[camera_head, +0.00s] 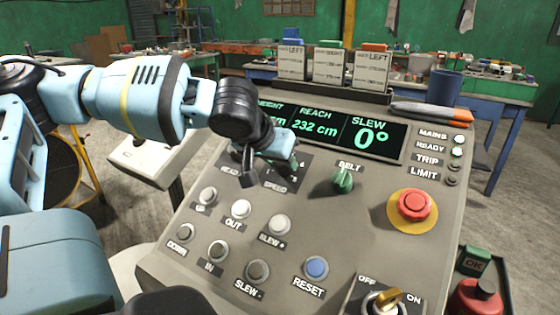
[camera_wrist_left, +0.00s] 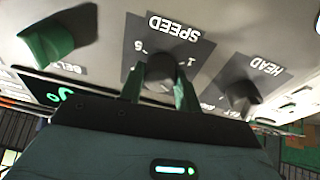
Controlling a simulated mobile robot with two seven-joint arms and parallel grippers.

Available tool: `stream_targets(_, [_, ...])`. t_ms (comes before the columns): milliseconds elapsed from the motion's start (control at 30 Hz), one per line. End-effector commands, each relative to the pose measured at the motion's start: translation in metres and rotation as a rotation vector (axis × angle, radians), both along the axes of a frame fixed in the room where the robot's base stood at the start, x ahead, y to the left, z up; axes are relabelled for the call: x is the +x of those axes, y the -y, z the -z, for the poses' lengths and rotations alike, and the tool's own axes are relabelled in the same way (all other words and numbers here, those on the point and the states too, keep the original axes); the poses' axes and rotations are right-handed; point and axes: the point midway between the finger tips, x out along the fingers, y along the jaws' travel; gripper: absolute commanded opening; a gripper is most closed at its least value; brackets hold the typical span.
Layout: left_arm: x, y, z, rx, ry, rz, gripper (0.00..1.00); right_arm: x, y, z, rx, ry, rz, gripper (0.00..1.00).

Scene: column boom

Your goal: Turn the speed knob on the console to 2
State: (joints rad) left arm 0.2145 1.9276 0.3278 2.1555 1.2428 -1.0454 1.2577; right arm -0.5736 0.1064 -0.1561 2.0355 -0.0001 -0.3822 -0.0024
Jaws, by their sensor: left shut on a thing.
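Digits show at both sides of the dial, but I cannot tell which one the knob points to. In the head view my left gripper (camera_head: 285,165) is down at the console (camera_head: 330,240) over the SPEED dial and hides the knob. My right gripper is not in view.
The green belt knob (camera_head: 343,180) and dark head knob (camera_wrist_left: 240,96) flank the speed knob. Push buttons, including blue reset (camera_head: 316,267), sit nearer. A red emergency button (camera_head: 414,206) and key switch (camera_head: 383,302) are at right. The display (camera_head: 340,130) reads slew 0° and reach 232 cm.

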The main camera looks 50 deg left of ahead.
Motion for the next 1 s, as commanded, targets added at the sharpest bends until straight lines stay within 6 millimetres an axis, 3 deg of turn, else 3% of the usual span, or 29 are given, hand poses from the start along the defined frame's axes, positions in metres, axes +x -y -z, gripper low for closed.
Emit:
stream_targets(233, [0.000, 0.000, 0.000, -0.001, -0.001, 0.001, 0.11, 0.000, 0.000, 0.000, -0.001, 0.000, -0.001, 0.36])
stream_targets(267, [0.000, 0.000, 0.000, -0.001, -0.001, 0.001, 0.35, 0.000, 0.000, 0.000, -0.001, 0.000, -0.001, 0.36])
stream_targets(433, [0.000, 0.000, 0.000, -0.001, -0.001, 0.001, 0.55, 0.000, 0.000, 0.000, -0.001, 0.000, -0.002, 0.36])
stream_targets(767, [-0.001, 0.001, -0.003, 0.000, 0.001, 0.002, 0.55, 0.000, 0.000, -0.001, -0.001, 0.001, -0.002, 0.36])
stream_targets(1000, [-0.019, 0.006, -0.027, -0.002, 0.007, 0.002, 0.55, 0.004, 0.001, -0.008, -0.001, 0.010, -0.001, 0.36])
